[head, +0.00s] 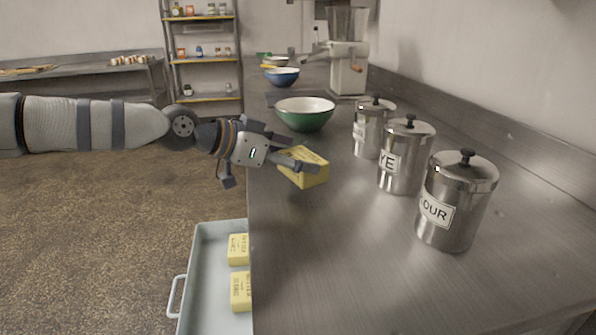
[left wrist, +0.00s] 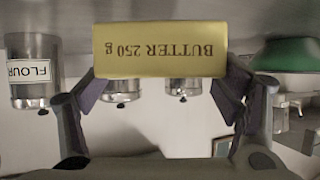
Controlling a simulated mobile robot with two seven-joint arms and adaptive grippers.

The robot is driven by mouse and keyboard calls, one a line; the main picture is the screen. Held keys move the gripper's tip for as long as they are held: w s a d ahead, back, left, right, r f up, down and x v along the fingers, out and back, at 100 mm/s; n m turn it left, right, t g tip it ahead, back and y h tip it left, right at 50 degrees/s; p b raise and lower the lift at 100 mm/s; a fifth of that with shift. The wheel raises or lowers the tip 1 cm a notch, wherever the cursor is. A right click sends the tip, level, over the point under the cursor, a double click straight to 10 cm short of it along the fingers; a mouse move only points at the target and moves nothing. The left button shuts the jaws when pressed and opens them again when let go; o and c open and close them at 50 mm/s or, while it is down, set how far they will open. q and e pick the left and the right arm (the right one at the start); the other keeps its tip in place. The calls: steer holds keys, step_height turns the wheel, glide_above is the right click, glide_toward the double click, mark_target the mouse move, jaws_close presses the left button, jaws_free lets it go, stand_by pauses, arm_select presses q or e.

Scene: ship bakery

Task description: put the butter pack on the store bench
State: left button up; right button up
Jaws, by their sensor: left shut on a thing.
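A yellow butter pack (head: 310,172) is held in my left gripper (head: 288,158), at the left edge of the steel bench (head: 330,270). In the left wrist view the pack (left wrist: 160,50) fills the top middle, its "BUTTER 250 g" label upside down, with the gripper's fingers (left wrist: 165,92) on both sides of it. The pack appears over the bench top; I cannot tell whether it touches the surface. Two more butter packs, one (head: 239,249) behind the other (head: 241,291), lie in a pale tray (head: 205,262) below the bench edge. My right gripper is not in view.
Three lidded steel canisters (head: 458,205) stand along the right of the bench. A green bowl (head: 305,115) stands just beyond the held pack, with a blue bowl (head: 282,77) and a mixer-like machine (head: 347,60) farther back. The near bench top is clear.

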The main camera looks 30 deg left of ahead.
arm_select(q)
step_height(320, 180, down, 3)
steer(key=shift+s, duration=0.1)
steer(key=shift+r, duration=0.15)
steer(key=o, duration=1.3)
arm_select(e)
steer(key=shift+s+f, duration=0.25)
arm_select(q)
steer(key=p+v, duration=0.1)
steer(key=v, duration=0.1)
steer(key=r+v, duration=0.1)
steer(key=v, duration=0.2)
steer(key=p+v, duration=0.1)
steer(key=v, duration=0.1)
steer(key=shift+r+p, duration=0.3)
steer(key=shift+r, duration=0.05)
steer(key=s+a, duration=0.2)
steer(key=shift+s+r, duration=0.2)
steer(key=shift+s, duration=0.2)
steer(key=shift+s+a+r, duration=0.1)
steer(key=shift+s+a, duration=0.15)
steer(key=shift+s, duration=0.2)
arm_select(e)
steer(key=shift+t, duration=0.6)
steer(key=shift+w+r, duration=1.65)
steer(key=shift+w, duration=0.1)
